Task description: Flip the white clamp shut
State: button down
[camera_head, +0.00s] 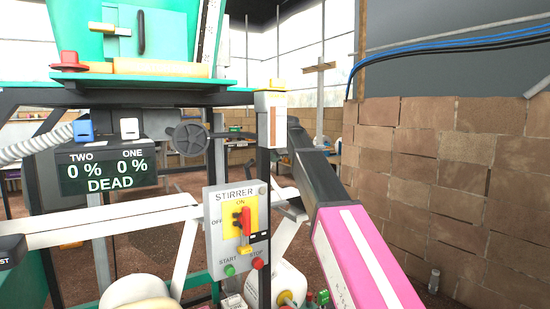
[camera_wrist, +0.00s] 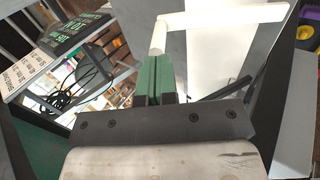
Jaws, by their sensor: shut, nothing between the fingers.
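A small white block (camera_head: 130,128), which looks like the white clamp, sits above the dark display in the head view, next to a similar blue block (camera_head: 83,131). Whether it is flipped open or shut is too small to tell. My gripper (camera_wrist: 157,62) shows in the wrist view with its green fingers shut together and empty. A white angled piece (camera_wrist: 220,22) lies just beyond the fingertips. I cannot tell whether the fingers touch it, or whether it belongs to the clamp. My fingers cannot be made out in the head view.
The display (camera_head: 108,168) reads "TWO 0 %", "ONE 0 %", "DEAD"; a display also shows in the wrist view (camera_wrist: 75,35). A grey stirrer switch box (camera_head: 237,230) stands at centre. A ribbed hose (camera_head: 35,143) runs at left. A brick wall (camera_head: 440,170) is at right.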

jog(key=w+g, duration=0.1)
jog(key=w+a+f+h, duration=0.1)
jog(key=w+a+f+g, duration=0.1)
jog(key=shift+w+a+f+g+h, duration=0.2)
jog(key=shift+w+f+g+h, duration=0.05)
jog(key=shift+w+g+h, duration=0.1)
jog(key=shift+w+a+r+x, duration=0.1)
jog(key=shift+w+a+x, duration=0.1)
jog(key=shift+x, duration=1)
jog(key=shift+w+a+r+x, duration=0.1)
jog(key=shift+w+x, duration=0.1)
jog(key=shift+x, duration=1)
jog(key=shift+w+a+r+x, duration=0.1)
jog(key=shift+w+a+x, duration=0.1)
jog(key=shift+x, duration=1)
jog(key=shift+f, duration=0.1)
